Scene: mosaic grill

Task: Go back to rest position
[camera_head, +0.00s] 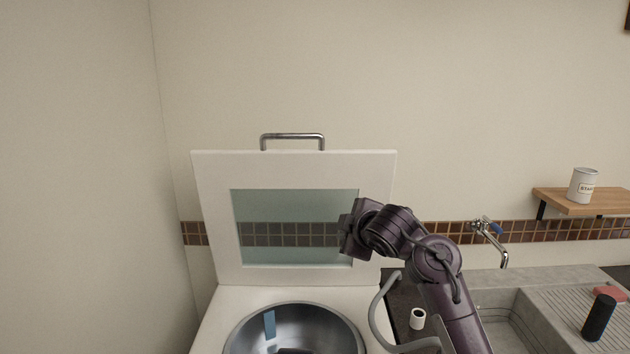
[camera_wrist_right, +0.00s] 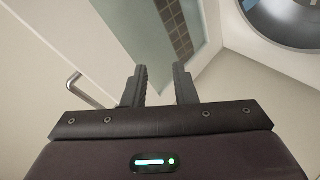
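My right arm comes in from the bottom right in the head view, and its gripper end (camera_head: 352,230) is in front of the right side of the grill's lid. In the right wrist view its gripper (camera_wrist_right: 159,74) has two dark fingers apart, with nothing between them. The white lid (camera_head: 211,215) stands raised, with a glass window and a metal handle (camera_head: 292,136) on its top edge. The handle also shows in the right wrist view (camera_wrist_right: 88,92), apart from the fingers. My left gripper is not in view.
A round metal bowl (camera_head: 335,325) sits in the white grill body below the lid. To the right are a small white cup (camera_head: 417,318), a tap (camera_head: 490,232), a grey sink (camera_head: 500,303) and a black cylinder (camera_head: 598,318). A wooden shelf (camera_head: 590,203) holds a white canister (camera_head: 582,186).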

